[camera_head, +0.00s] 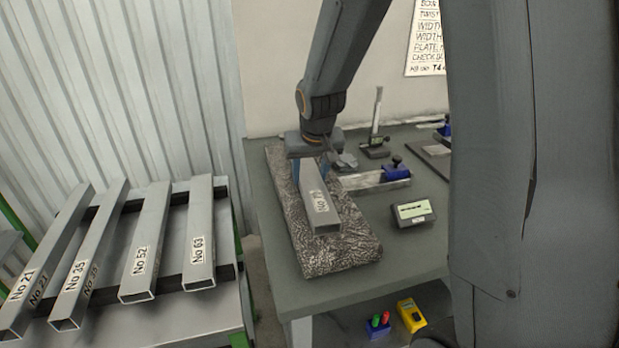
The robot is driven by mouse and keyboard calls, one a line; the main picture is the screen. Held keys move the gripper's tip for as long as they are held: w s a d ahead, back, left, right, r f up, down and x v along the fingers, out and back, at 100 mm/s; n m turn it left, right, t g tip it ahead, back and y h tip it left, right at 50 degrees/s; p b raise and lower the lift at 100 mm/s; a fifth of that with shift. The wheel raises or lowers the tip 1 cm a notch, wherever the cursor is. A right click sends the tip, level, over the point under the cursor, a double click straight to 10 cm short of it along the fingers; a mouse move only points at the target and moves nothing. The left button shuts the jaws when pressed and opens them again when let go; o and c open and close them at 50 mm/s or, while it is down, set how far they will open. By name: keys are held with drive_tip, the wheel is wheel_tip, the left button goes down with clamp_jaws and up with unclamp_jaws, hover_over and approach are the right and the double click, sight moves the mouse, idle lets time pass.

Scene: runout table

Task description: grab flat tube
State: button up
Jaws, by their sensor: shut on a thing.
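The flat tube (322,212) is a grey rectangular metal profile with a "No" label whose number is hard to read. It lies on, or just above, a grey mottled slab (340,258) on the table, its open end facing the camera; I cannot tell if it touches. My gripper (311,172) comes down from above at the tube's far part, its blue fingers on both sides of it. The gripper is shut on the tube. The tube's far end is hidden under my gripper.
Tubes labelled 21, 35, 52 and 63 (199,235) lie on a rack at left. Right of the slab are a metal piece with a blue clamp (385,179), a small display box (413,212) and a height gauge (376,140). A yellow device (411,315) sits below the table.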

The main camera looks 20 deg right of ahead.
sight(308, 172)
drive_tip(key=shift+r, duration=0.15)
drive_tip(key=shift+w+r+b, duration=0.1)
drive_tip(key=shift+r+b, duration=0.2)
drive_tip(key=shift+r, duration=0.3)
wheel_tip(308, 172, up, 2)
drive_tip(key=shift+r+b, duration=0.2)
drive_tip(key=shift+b, duration=0.2)
drive_tip(key=s+b, duration=0.1)
drive_tip(key=s, duration=0.4)
drive_tip(key=s+b, duration=0.1)
drive_tip(key=s, duration=0.4)
drive_tip(key=s+a+b, duration=0.1)
drive_tip(key=s, duration=0.4)
drive_tip(key=shift+s+f, duration=0.15)
drive_tip(key=shift+s, duration=0.15)
drive_tip(key=shift+s+a+b, duration=0.2)
drive_tip(key=shift+s+b, duration=0.9)
drive_tip(key=shift+b, duration=0.05)
